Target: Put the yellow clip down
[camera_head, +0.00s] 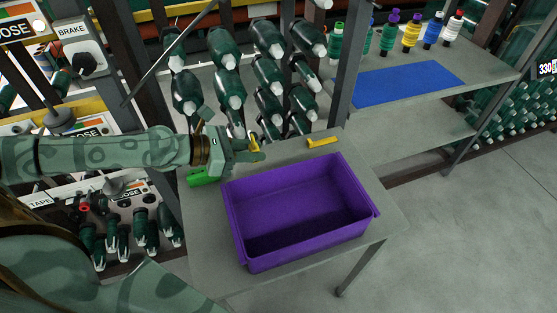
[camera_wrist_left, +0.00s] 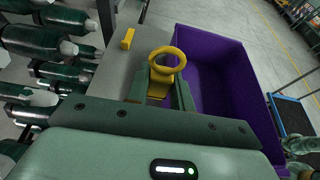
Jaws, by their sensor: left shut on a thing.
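My left gripper (camera_head: 256,151) reaches in from the left over the grey table, beside the back left corner of the purple bin. It is shut on a yellow clip (camera_head: 254,141), partly hidden by the fingers. In the left wrist view the clip's round ring (camera_wrist_left: 168,59) stands out past the fingertips (camera_wrist_left: 162,88). The clip appears to be above the table; the exact gap cannot be told. A second yellow piece (camera_head: 322,142) lies on the table behind the bin, and it also shows in the left wrist view (camera_wrist_left: 127,38).
The open purple bin (camera_head: 300,169) fills most of the grey table (camera_head: 384,215) and looks empty. A green object (camera_head: 204,176) lies left of it. Dark green spools hang close behind. A blue mat (camera_head: 407,82) and several thread spools are on a shelf at the back right.

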